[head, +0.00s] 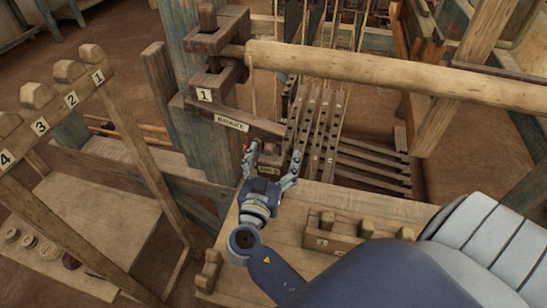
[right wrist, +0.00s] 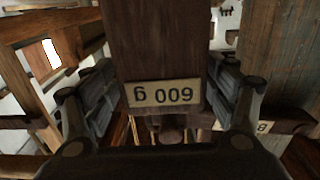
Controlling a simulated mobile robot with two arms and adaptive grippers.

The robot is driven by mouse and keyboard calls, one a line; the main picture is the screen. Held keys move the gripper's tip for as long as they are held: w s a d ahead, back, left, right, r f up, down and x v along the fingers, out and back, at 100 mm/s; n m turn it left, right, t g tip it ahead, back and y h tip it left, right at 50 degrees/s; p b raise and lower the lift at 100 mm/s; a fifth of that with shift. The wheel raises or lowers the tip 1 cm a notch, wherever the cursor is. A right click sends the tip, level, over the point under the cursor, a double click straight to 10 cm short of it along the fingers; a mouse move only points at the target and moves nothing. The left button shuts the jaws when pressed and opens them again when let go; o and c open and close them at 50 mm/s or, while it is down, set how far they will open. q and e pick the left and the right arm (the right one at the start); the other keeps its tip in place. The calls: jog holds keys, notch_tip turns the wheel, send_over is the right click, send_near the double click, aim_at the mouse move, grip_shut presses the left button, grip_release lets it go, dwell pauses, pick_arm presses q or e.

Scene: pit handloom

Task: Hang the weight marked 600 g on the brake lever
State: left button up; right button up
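The weight marked 600 g (head: 271,157) is a dark wooden block between the fingers of my right gripper (head: 273,155). In the right wrist view the weight (right wrist: 155,50) fills the space between both finger pads (right wrist: 160,90), and its label reads upside down. The brake lever (head: 255,125), a wooden bar labelled BRAKE, passes just above and behind the weight. I cannot tell whether the weight hangs from the lever or is only held. My left gripper is not in view.
A thick round beam (head: 400,75) crosses above, right of the lever. A rack of wooden treadles (head: 325,130) lies behind the weight. A bench (head: 285,205) with a tray of blocks (head: 345,240) is below. A numbered peg rail (head: 55,110) stands at left.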

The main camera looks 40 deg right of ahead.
jog(key=shift+s+a+f, duration=0.2)
jog(key=v, duration=1.1)
jog(key=shift+s+a+r, duration=0.15)
jog(key=shift+s+a, duration=0.05)
dwell(0.4)
